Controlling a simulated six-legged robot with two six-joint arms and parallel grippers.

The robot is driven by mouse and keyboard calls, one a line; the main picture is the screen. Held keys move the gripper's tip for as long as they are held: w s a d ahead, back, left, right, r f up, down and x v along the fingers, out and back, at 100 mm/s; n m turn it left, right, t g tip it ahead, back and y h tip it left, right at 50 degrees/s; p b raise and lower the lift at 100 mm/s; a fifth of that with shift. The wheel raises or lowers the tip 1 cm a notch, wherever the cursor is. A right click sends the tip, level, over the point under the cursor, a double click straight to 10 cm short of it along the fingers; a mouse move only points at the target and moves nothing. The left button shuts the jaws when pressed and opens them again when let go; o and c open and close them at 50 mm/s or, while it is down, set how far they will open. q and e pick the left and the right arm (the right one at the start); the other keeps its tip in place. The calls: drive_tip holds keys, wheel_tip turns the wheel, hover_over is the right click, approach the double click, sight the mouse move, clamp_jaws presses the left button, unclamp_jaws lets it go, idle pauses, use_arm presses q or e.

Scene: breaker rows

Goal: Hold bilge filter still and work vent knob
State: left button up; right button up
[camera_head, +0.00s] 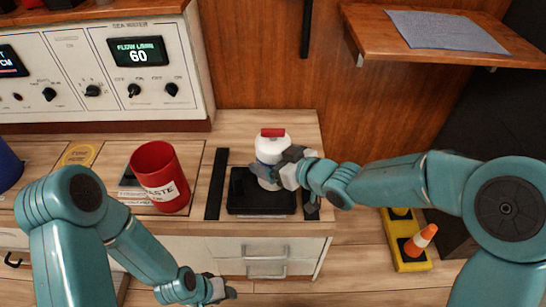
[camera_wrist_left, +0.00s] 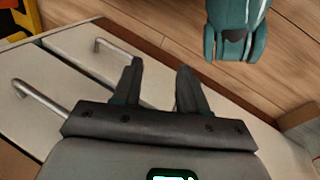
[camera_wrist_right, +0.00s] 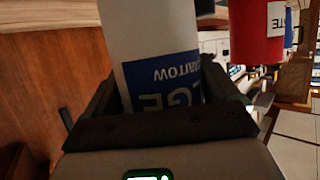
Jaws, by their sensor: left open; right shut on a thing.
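The bilge filter (camera_head: 271,148) is a white canister with a red knob (camera_head: 272,132) on its top. It stands upright on a black tray (camera_head: 262,209) on the counter. My right gripper (camera_head: 277,173) is shut around its body from the right. In the right wrist view, the white canister (camera_wrist_right: 150,35) with a blue label sits between the fingers. My left gripper (camera_head: 228,292) is low in front of the counter drawers. In the left wrist view, its two fingers (camera_wrist_left: 160,90) are apart and empty. The red knob is out of sight in both wrist views.
A red waste bin (camera_head: 158,180) stands left of the tray, with a dark strip (camera_head: 216,184) between. A control panel (camera_head: 100,70) stands behind. A wooden shelf (camera_head: 430,45) juts out at upper right. A small orange cone (camera_head: 421,240) is at right.

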drive_tip(key=shift+f+b, duration=1.25)
drive_tip(key=shift+f, duration=0.3)
use_arm(q)
drive_tip(key=shift+t, duration=0.6)
drive_tip(key=shift+w+a+f+b, duration=0.15)
drive_tip(key=shift+w+f+b, duration=0.2)
drive_tip(key=shift+w+f, duration=0.55)
drive_tip(key=shift+w+a+f+b, duration=0.15)
drive_tip(key=shift+w+f+b, duration=0.35)
drive_tip(key=shift+f, duration=0.6)
use_arm(e)
drive_tip(key=shift+f, duration=1.25)
use_arm(q)
drive_tip(key=shift+w, duration=0.1)
use_arm(e)
drive_tip(key=shift+f, duration=0.25)
use_arm(q)
drive_tip(key=shift+c, duration=0.3)
